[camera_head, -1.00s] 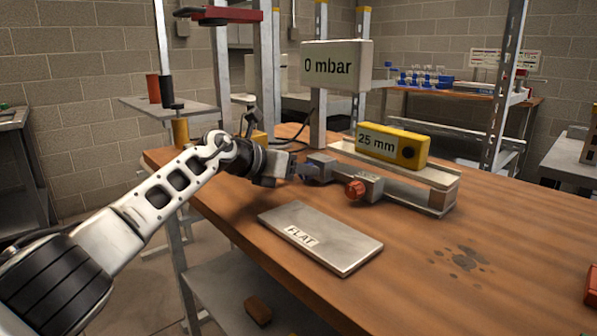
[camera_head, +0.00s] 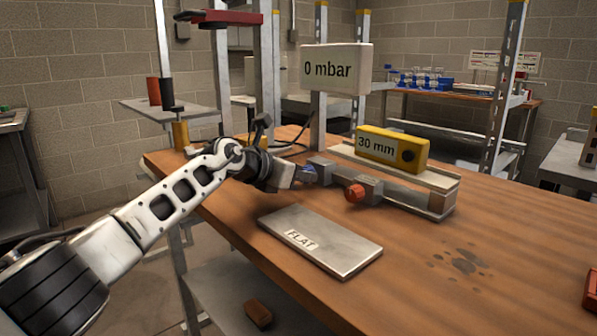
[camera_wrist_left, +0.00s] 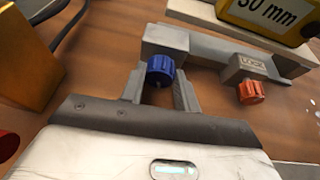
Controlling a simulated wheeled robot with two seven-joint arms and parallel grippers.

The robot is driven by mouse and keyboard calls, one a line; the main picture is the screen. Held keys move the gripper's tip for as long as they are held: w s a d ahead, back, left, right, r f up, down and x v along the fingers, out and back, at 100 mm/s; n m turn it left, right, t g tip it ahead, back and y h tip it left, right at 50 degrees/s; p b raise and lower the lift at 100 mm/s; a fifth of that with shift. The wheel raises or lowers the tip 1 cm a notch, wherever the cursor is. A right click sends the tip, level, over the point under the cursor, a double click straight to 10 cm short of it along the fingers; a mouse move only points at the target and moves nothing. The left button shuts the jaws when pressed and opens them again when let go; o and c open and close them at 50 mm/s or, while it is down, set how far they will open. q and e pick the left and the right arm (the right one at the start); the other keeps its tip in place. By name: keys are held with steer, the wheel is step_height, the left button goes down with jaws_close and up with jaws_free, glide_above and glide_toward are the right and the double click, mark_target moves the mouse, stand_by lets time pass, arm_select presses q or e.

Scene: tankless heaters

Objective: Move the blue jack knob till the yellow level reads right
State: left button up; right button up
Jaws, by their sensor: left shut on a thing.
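The blue jack knob (camera_wrist_left: 160,70) shows between the fingers of my left gripper (camera_wrist_left: 159,88) in the left wrist view. The left gripper is shut on it, at the left end of the grey jack. In the head view this gripper (camera_head: 309,175) covers most of the knob. The yellow level (camera_head: 392,149) sits on a pale rail above the jack, and its display reads 30 mm. It also shows at the top of the left wrist view (camera_wrist_left: 268,16). My right gripper is not in view.
An orange knob (camera_head: 355,193) is on the jack's front, near a small label. A grey plate marked FLAT (camera_head: 340,250) lies in front. A sign reading 0 mbar (camera_head: 337,69) stands behind.

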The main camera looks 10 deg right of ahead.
arm_select(q)
steer(key=shift+m+t, duration=0.4)
steer(key=shift+m, duration=0.4)
steer(key=o, duration=1)
